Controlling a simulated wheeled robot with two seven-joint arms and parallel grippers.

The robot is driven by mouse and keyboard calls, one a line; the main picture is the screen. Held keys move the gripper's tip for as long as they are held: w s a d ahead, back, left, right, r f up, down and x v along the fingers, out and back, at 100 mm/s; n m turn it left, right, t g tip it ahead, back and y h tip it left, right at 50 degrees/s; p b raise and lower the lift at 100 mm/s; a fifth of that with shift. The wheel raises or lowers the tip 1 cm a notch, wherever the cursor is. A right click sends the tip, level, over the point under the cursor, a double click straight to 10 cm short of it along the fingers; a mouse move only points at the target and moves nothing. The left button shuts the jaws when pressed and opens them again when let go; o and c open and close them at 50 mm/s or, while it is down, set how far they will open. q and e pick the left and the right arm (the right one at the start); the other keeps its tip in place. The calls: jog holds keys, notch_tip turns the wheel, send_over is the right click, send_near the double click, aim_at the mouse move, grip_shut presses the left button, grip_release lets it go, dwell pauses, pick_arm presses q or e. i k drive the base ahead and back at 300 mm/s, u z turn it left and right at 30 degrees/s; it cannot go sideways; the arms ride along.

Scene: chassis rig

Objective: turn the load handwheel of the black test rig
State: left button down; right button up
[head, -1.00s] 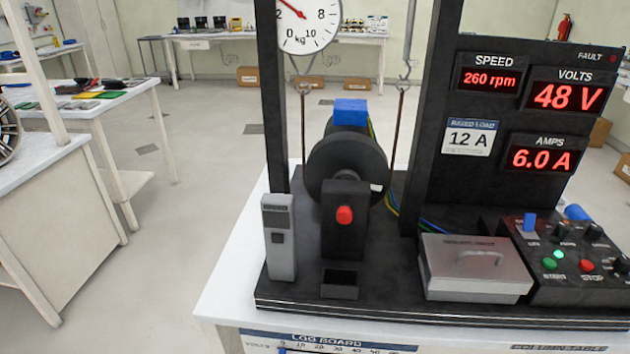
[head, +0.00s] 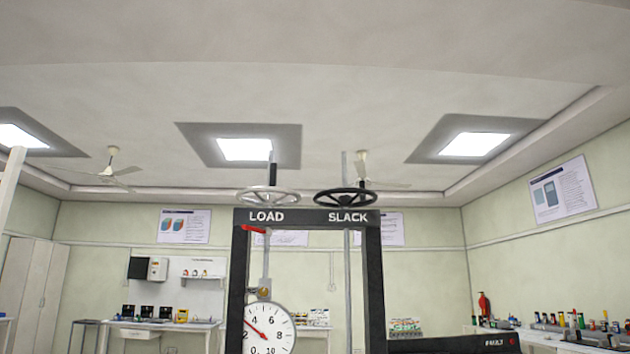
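The load handwheel (head: 270,197) is a light grey spoked wheel on top of the black test rig's frame (head: 375,290), above the word LOAD. A black handwheel (head: 345,198) stands to its right, above the word SLACK. A round white dial gauge (head: 268,329) hangs below the load wheel inside the frame, its red needle pointing to the upper left. A red piece (head: 253,229) sits at the frame's upper left, under the crossbar. Neither gripper shows in the head view, and the lower rig is out of view.
The space around both handwheels looks clear up to the ceiling. Benches with equipment (head: 145,325) stand along the back wall. Another bench (head: 560,345) with small colourful items is at the right, near a red fire extinguisher (head: 484,305).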

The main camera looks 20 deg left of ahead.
aim_at(270, 200)
jog(key=z, duration=0.95)
jog(key=i, duration=0.75)
jog(key=u, duration=1.3)
